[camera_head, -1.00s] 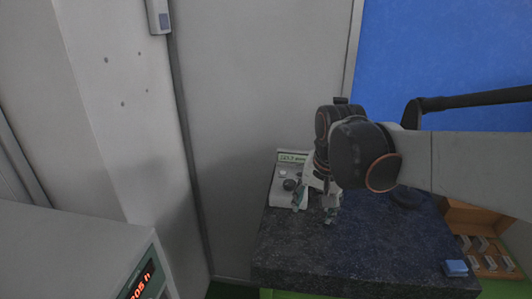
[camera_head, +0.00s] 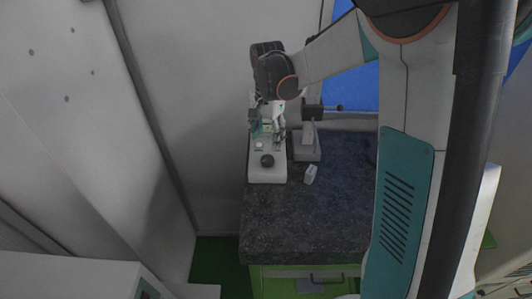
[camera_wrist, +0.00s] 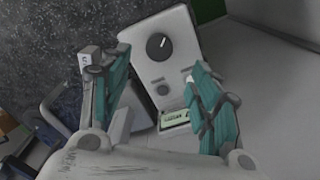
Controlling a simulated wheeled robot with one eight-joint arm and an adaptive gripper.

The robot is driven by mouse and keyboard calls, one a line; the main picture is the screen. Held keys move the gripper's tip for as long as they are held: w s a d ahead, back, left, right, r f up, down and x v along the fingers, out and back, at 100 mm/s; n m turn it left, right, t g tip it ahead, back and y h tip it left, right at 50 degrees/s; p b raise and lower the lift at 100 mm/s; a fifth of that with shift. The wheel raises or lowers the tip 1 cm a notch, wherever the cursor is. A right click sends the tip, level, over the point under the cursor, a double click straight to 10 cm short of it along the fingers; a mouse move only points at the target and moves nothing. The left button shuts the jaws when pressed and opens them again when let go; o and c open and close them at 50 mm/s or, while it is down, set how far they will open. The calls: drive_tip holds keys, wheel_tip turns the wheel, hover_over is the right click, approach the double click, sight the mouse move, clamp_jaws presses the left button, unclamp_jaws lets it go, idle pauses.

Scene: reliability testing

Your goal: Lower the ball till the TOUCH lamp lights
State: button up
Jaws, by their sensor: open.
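A white instrument (camera_head: 267,174) with a dark round knob (camera_head: 267,160) stands on the dark speckled bench. In the wrist view the same instrument (camera_wrist: 180,30) shows its knob (camera_wrist: 159,46), a small round button or lamp (camera_wrist: 162,90) and a lit greenish display (camera_wrist: 174,119). I cannot read a TOUCH label. My gripper (camera_head: 266,128) is over the instrument's back part. In the wrist view its teal fingers (camera_wrist: 160,64) are spread, with nothing held between them. I cannot make out a ball in either current view.
A grey stand (camera_head: 307,146) with a dark side handle is close to the right of the instrument. A small white block (camera_head: 311,174) lies in front of the stand; it also shows in the wrist view (camera_wrist: 89,57). The bench (camera_head: 290,220) is clear in front. A wall is close behind.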

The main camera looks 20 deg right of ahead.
sight(267, 159)
wheel_tip(267, 159, down, 10)
drive_tip(key=shift+r, duration=0.15)
idle(0.3)
drive_tip(key=c, duration=1)
